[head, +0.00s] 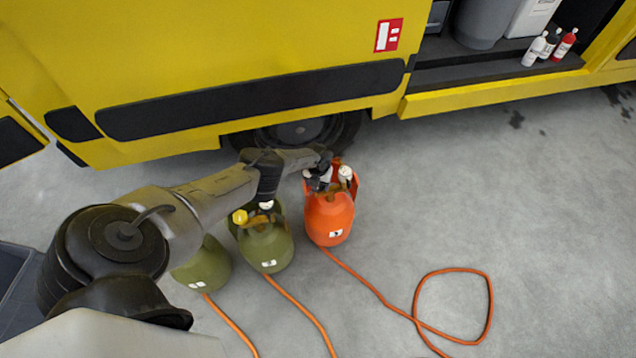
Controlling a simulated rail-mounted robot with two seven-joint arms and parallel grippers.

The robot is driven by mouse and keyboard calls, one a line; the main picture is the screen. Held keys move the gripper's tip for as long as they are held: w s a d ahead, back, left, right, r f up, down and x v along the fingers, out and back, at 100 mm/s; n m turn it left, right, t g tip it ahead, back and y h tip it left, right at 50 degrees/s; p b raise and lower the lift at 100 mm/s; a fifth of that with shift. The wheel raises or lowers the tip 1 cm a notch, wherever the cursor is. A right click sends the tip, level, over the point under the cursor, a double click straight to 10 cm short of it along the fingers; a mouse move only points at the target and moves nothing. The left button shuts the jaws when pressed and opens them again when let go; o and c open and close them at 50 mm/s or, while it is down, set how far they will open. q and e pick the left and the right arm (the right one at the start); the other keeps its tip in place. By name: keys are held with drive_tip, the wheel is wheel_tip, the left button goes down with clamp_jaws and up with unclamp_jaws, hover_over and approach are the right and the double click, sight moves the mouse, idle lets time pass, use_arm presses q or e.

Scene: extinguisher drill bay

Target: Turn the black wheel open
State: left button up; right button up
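An orange cylinder (330,220) stands upright on the grey floor beside the yellow vehicle, with a white label and an orange hose at its foot. A white fitting (345,174) shows at its top right. My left arm reaches in from the left over two olive green cylinders, and my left gripper (320,178) is at the top of the orange cylinder. Dark parts overlap there, so I cannot pick out the black wheel from the gripper, nor tell whether the fingers touch it. The finger gap is too small to read. My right gripper is not in view.
The middle green cylinder (266,248) has a yellow knob (240,216) and a white fitting. Another green cylinder (203,266) is partly behind my arm. Orange hoses (452,271) lie on the floor. The yellow vehicle (230,60) stands behind.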

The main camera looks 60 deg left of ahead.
use_arm(q)
drive_tip(key=shift+r, duration=0.1)
wheel_tip(320, 180, up, 14)
drive_tip(key=p, duration=1.1)
drive_tip(key=shift+p, duration=0.35)
